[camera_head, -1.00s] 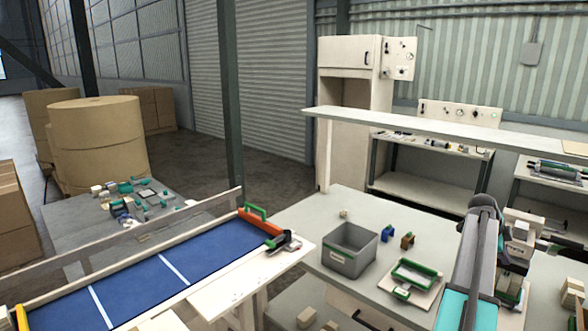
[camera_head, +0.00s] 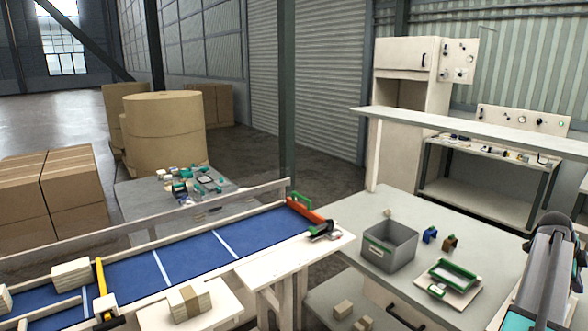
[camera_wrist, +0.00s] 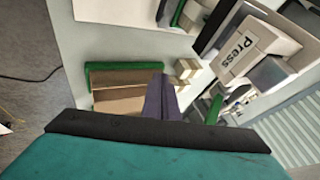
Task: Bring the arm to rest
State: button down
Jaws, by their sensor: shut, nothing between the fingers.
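My arm (camera_head: 553,262) shows at the lower right edge of the head view, grey and teal, folded up beside the worktable. Its gripper end lies outside that view. In the wrist view my gripper (camera_wrist: 162,100) shows as dark grey fingers, closed together with nothing between them. Below the fingers, brown blocks in a green-edged holder (camera_wrist: 97,75) show on a pale surface. A white box marked "Press" (camera_wrist: 245,52) is to the upper right of the fingers. I cannot tell how far the fingers are from these things.
The worktable (camera_head: 400,290) carries a grey bin (camera_head: 388,246), a blue piece (camera_head: 430,234), a brown piece (camera_head: 450,243) and a green-framed tray (camera_head: 455,275). A blue conveyor (camera_head: 190,258) runs to the left. Large paper rolls (camera_head: 163,135) and cartons (camera_head: 70,190) stand behind it.

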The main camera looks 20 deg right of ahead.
jog(key=w+a+f+n+t+y, duration=0.1)
jog(key=w+a+f+n, duration=0.3)
jog(key=w+a+f, duration=0.45)
jog(key=w+a+f+n+t+y, duration=0.1)
jog(key=w+a+f+n, duration=0.4)
jog(key=a, duration=0.7)
jog(key=w+a+f+n+t+y, duration=0.1)
jog(key=w+a+f+n, duration=0.3)
jog(key=w+a, duration=0.6)
jog(key=a+f+n+y, duration=0.1)
jog(key=a+f+n, duration=0.3)
jog(key=a, duration=0.9)
jog(key=a+f+n+y, duration=0.1)
jog(key=a+f+n, duration=0.4)
jog(key=a, duration=0.7)
jog(key=a+f+n+y, duration=0.1)
jog(key=a+f+n, duration=0.3)
jog(key=a, duration=0.9)
jog(key=s+a+f+n+y, duration=0.1)
jog(key=s+a+f+n, duration=0.15)
jog(key=a, duration=0.25)
jog(key=s+a+f+n, duration=0.1)
jog(key=s+a+n, duration=0.15)
jog(key=a, duration=0.35)
jog(key=s+f+g+b, duration=0.6)
jog(key=s+f+b, duration=0.4)
jog(key=s+f, duration=1.6)
jog(key=shift+s+d+f+g, duration=0.3)
jog(key=shift+s+f, duration=0.1)
jog(key=shift+f, duration=0.4)
